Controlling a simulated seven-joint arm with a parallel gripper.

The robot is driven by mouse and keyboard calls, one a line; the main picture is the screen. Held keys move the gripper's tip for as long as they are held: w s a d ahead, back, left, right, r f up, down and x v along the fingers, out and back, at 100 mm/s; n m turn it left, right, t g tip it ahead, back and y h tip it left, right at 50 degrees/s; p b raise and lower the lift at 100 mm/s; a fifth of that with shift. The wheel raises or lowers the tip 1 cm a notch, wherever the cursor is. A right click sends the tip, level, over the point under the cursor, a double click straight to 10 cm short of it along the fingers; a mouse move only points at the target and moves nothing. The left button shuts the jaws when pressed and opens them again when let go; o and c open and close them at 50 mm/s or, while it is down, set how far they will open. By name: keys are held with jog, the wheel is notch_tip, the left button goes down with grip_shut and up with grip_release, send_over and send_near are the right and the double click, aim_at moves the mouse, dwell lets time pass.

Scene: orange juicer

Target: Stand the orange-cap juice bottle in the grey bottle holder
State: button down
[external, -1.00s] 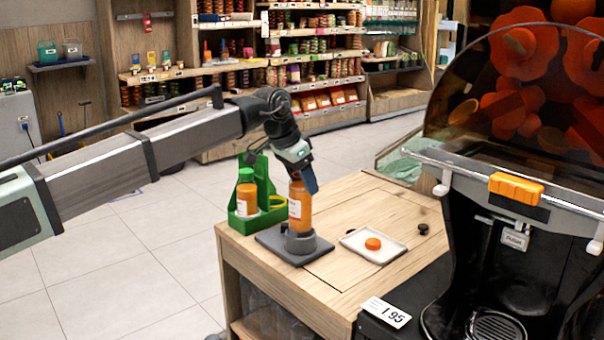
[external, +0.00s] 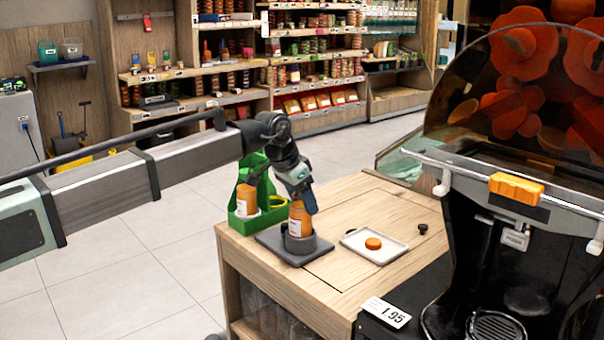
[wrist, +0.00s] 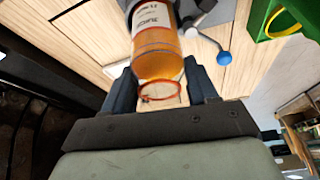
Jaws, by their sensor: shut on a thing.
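The juice bottle (external: 299,220), orange with a white label, has its lower end inside the ring of the grey bottle holder (external: 300,244). It looks roughly upright, perhaps slightly tilted; its base is hidden by the ring. My gripper (external: 304,203) is shut on its upper part from above. In the wrist view the bottle (wrist: 158,48) lies between my two dark fingers, with a red-orange ring around its narrow end. I cannot tell whether a cap is on it. A lever with a blue knob (wrist: 224,58) shows beside the bottle.
A green carrier (external: 262,187) with another orange bottle (external: 246,202) stands close left of the holder. A white tray (external: 390,250) with an orange disc (external: 373,243) lies to the right. The black juicer (external: 470,230) stands further right. Bare tabletop lies in front.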

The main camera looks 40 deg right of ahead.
jog(key=shift+c, duration=1.5)
grip_release()
jog(key=shift+r, duration=0.35)
jog(key=v, duration=1.2)
